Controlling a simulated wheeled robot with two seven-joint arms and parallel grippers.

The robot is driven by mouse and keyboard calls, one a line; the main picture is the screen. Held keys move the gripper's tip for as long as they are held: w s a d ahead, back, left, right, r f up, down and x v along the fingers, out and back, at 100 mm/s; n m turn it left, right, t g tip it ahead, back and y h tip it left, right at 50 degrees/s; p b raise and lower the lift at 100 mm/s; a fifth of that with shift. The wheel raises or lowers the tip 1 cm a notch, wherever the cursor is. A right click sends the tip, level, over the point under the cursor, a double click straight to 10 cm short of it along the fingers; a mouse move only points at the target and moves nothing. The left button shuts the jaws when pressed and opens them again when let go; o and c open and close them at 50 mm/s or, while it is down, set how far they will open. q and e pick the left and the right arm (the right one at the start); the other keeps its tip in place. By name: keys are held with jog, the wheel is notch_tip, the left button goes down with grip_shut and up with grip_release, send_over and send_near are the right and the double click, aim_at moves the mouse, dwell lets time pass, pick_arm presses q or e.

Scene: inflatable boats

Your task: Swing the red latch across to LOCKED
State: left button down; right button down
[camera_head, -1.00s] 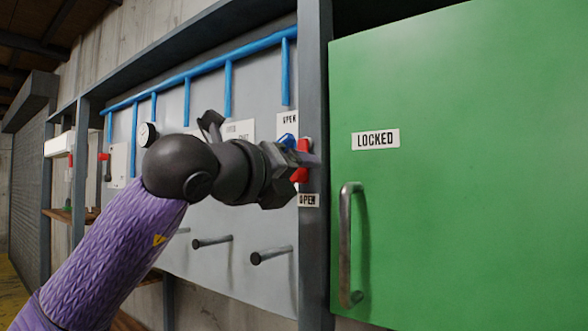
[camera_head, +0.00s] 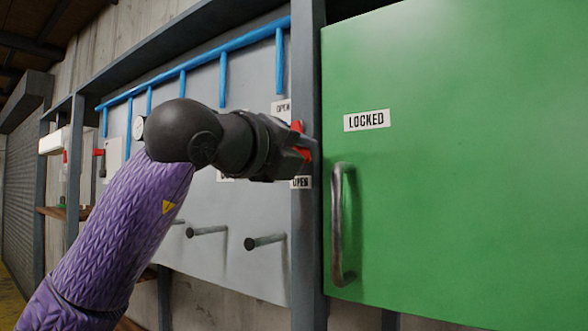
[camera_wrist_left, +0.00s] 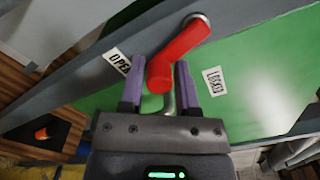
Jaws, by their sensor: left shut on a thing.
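The red latch (camera_head: 298,127) is on the grey post left of the green door (camera_head: 450,200); most of it is hidden behind my gripper in the head view. In the left wrist view the latch (camera_wrist_left: 182,52) slants down from its pivot on the post, with its knob between my purple fingers. My left gripper (camera_wrist_left: 159,82) is shut on that knob. The LOCKED label (camera_head: 366,120) is on the door, to the right. The latch end is between the two labels in the wrist view. My right gripper is not visible.
A metal door handle (camera_head: 340,225) sticks out of the door below the LOCKED label. Black pegs (camera_head: 265,241) stick out of the grey panel at left, under blue pipes (camera_head: 200,63). The door face right of the handle is clear.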

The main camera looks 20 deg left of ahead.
aim_at(330, 127)
pick_arm(q)
jog(key=n+b, duration=0.1)
jog(key=n, duration=0.1)
jog(key=d+n+b, duration=0.1)
jog(key=n, duration=0.1)
jog(key=shift+s+r, duration=0.15)
jog(key=shift+s, duration=0.05)
jog(key=n, duration=0.1)
jog(key=n+b, duration=0.1)
jog(key=shift+s+d+r+n, duration=0.1)
jog(key=shift+d+r+n, duration=0.2)
jog(key=shift+d+r, duration=0.1)
jog(key=n, duration=0.2)
jog(key=r+n, duration=0.1)
jog(key=shift+s+d+n+b, duration=0.15)
jog(key=shift+d+n+b, duration=0.15)
jog(key=shift+b, duration=0.1)
jog(key=shift+d+r+n, duration=0.1)
jog(key=shift+r+n, duration=0.35)
jog(key=shift+n, duration=0.75)
jog(key=shift+d+r+n, duration=0.1)
jog(key=shift+r+n, duration=0.3)
jog(key=shift+n, duration=0.8)
